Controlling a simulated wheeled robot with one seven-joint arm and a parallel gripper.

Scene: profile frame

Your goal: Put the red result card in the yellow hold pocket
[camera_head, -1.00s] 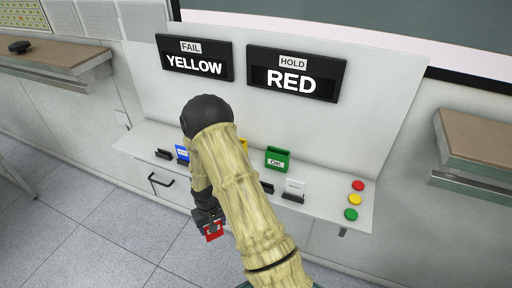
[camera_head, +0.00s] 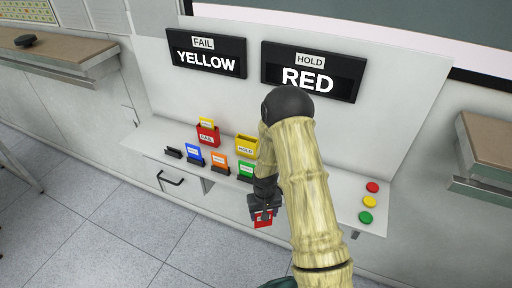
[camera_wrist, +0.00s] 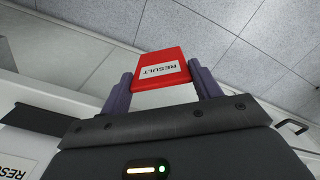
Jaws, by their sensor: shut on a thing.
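My gripper (camera_head: 263,209) is shut on the red result card (camera_head: 263,219), low in front of the shelf. In the wrist view the red card (camera_wrist: 160,66), with a white RESULT label, sits between the two fingers of my gripper (camera_wrist: 164,84). The yellow hold pocket (camera_head: 246,148), labelled HOLD, stands on the shelf behind and slightly left of my gripper. My arm stands just right of the pocket, and its opening faces up.
A red FAIL pocket (camera_head: 208,136) holds a yellow card (camera_head: 207,122). Blue (camera_head: 193,151), orange (camera_head: 219,162) and green (camera_head: 246,168) cards stand in black holders along the front. Round buttons (camera_head: 367,202) sit at right. Signs read FAIL YELLOW (camera_head: 206,54) and HOLD RED (camera_head: 311,71).

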